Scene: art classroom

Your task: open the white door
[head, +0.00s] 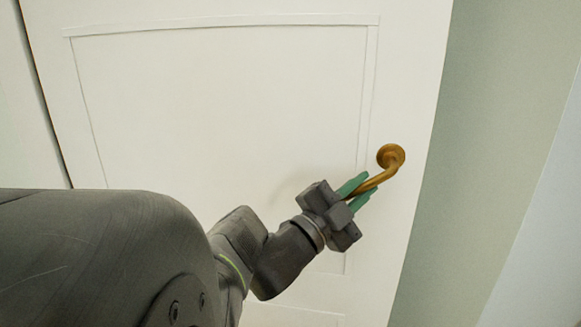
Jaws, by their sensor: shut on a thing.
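The white door (220,110) fills most of the head view, with a raised panel moulding on its face. A brass lever handle (391,157) sits near the door's right edge; its lever runs down and to the left from the round base. My gripper (361,190) has its green fingertips on either side of the lever and is shut on it. The lever's free end is hidden behind the gripper. My arm covers the lower left of the door.
A pale green wall (490,130) stands to the right of the door's edge. A lighter surface (545,250) shows at the far lower right. A dark gap (42,95) runs along the door's left side. No loose objects are in view.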

